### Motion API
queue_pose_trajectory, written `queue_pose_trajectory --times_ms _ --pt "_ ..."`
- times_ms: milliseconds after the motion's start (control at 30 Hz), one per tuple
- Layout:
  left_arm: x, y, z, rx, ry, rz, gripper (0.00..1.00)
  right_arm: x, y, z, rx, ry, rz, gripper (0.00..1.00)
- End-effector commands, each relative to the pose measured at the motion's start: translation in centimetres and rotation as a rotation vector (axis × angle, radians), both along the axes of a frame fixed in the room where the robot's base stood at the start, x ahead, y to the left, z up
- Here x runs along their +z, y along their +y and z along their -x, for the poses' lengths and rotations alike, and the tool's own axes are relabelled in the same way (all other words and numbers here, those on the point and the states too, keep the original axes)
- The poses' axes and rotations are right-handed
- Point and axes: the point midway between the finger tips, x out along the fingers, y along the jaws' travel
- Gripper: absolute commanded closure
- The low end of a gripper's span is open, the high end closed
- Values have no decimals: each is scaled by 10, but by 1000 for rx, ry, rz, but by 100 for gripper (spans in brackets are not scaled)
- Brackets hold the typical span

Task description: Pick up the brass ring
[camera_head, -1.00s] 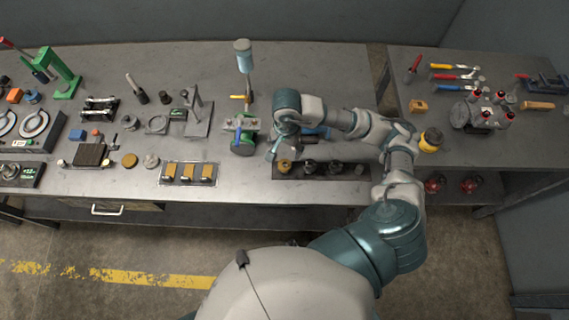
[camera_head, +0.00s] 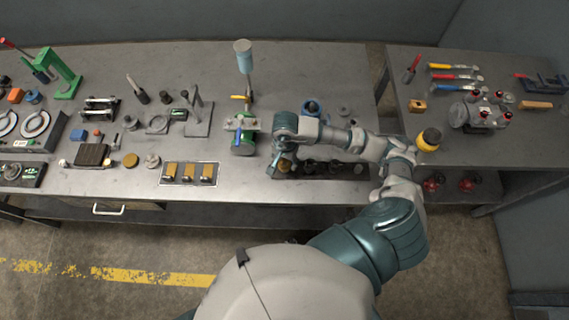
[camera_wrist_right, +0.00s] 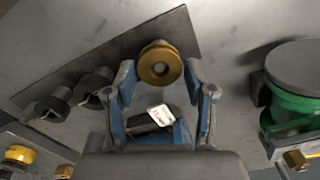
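The brass ring (camera_wrist_right: 160,64) is round with a dark center and sits at the end of a dark strip (camera_wrist_right: 110,62) in the right wrist view. My right gripper (camera_wrist_right: 160,72) is open, with one blue-grey finger on each side of the ring and narrow gaps between. In the head view my right gripper (camera_head: 280,164) is low over the left end of the dark strip (camera_head: 345,171) near the bench's front edge, and it partly hides the ring. My left gripper is not in view.
Dark fittings (camera_wrist_right: 92,84) stand along the same strip, beside the ring. A green-based vise-like fixture (camera_head: 243,141) is close to the left of my right gripper. A blue ring-shaped part (camera_head: 311,107) lies behind my forearm. A yellow-topped part (camera_head: 428,140) stands right of my wrist.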

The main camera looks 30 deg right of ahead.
Motion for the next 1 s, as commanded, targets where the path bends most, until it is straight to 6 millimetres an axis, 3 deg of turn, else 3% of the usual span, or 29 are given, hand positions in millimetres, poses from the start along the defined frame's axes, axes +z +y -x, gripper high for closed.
queue_pose_trajectory --times_ms 33,133,167,567,833,1000 --pt "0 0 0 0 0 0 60 0 0 0 0 0 0 66" --pt "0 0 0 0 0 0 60 0 0 0 0 0 0 91" --pt "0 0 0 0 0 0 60 0 0 0 0 0 0 95" --pt "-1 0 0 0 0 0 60 6 0 -1 0 -3 0 95" --pt "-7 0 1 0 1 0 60 36 0 -1 1 -6 1 95" --pt "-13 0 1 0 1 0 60 38 15 34 6 -2 -1 95"
